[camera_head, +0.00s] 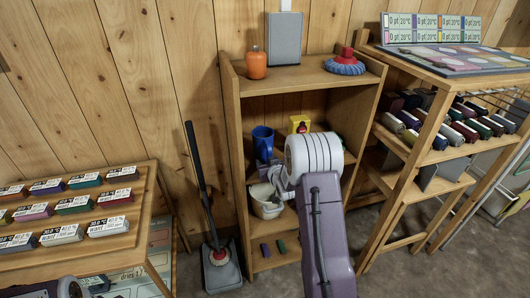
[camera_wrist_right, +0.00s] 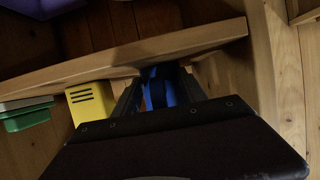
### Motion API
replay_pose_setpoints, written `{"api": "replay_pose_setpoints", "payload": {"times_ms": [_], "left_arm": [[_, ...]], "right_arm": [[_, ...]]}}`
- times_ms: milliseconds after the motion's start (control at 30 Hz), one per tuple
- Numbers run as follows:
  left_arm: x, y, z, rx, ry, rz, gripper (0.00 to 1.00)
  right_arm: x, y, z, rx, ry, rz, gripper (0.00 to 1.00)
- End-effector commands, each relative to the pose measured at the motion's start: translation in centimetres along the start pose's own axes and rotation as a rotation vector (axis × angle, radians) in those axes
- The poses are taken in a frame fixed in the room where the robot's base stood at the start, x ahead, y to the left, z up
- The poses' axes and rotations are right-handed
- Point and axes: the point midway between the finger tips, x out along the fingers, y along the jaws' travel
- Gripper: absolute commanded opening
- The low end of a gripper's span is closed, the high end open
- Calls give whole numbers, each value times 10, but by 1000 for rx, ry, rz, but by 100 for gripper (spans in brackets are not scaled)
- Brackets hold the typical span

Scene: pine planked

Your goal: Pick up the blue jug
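The blue jug (camera_head: 262,141) stands on the middle shelf of the wooden shelf unit in the head view, at the left side of that shelf. In the right wrist view, blue of the jug (camera_wrist_right: 158,92) shows between the two dark fingers of my right gripper (camera_wrist_right: 163,78). The fingers stand apart on either side of it; I cannot tell if they touch it. My left gripper is not in view.
A shelf board (camera_wrist_right: 150,50) crosses close by the fingers in the wrist view. A yellow box (camera_head: 299,123) stands right of the jug. A white bucket (camera_head: 265,204) is on the shelf below.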

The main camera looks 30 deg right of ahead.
Motion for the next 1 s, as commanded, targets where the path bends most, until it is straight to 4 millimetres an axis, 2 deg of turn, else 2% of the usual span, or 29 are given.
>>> {"api": "replay_pose_setpoints", "payload": {"times_ms": [33, 100, 1000], "left_arm": [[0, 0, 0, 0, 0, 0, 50], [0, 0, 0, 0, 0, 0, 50], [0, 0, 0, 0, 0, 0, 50]], "right_arm": [[0, 0, 0, 0, 1, 0, 16], [0, 0, -1, 0, 2, 0, 0], [0, 0, -1, 0, 1, 0, 0]]}}
